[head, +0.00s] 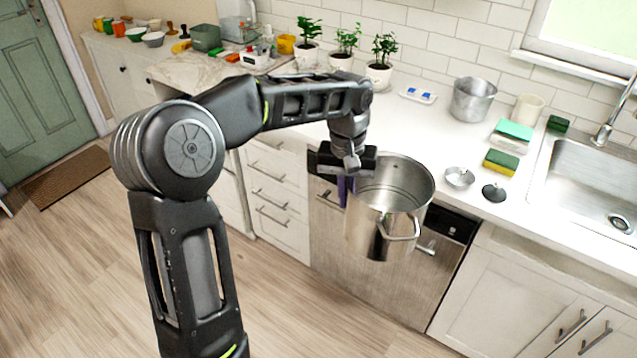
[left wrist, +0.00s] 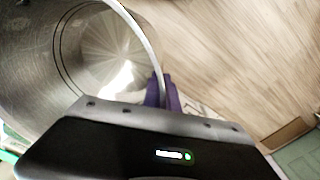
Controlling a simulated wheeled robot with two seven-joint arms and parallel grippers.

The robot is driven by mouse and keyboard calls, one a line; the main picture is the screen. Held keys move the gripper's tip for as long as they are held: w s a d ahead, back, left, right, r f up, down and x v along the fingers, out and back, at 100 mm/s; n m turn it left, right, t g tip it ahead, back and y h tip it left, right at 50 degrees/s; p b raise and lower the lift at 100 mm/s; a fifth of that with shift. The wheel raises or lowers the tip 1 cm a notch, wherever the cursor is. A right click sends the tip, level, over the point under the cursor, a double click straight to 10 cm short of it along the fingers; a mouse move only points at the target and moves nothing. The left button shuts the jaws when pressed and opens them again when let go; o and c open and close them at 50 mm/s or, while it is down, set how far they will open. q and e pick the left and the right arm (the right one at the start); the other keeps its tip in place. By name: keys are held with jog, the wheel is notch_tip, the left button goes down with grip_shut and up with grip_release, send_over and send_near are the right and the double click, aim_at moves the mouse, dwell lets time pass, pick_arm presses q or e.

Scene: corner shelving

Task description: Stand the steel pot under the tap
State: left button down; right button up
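The steel pot (head: 385,222) hangs upright in the air in front of the counter, over the dishwasher front. My left gripper (head: 347,190) is at the pot's left rim, with purple fingers. In the left wrist view, the purple fingers (left wrist: 165,95) are closed on the pot wall, and the empty inside of the pot (left wrist: 105,45) shows at the upper left. The tap (head: 611,118) stands at the right edge, behind the steel sink (head: 590,178). My right gripper is not in view.
On the counter near the sink are sponges (head: 501,162), a small steel bowl (head: 459,177), a dark lid (head: 494,192), a grey metal bucket (head: 472,100) and a cream cup (head: 527,110). Potted plants (head: 379,72) line the wall.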

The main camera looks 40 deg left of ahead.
pick_arm(q)
jog(key=w+d+f+m, duration=0.1)
jog(key=d+f, duration=0.1)
jog(key=d, duration=0.1)
jog(key=w+d+f+m, duration=0.1)
jog(key=d+m, duration=0.1)
jog(key=d, duration=0.2)
jog(key=d+f+m, duration=0.1)
jog(key=d+f, duration=0.1)
jog(key=d, duration=0.2)
jog(key=shift+w+f+m, duration=0.3)
jog(key=shift+w, duration=0.1)
jog(key=shift+d+f, duration=0.2)
jog(key=shift+d, duration=0.15)
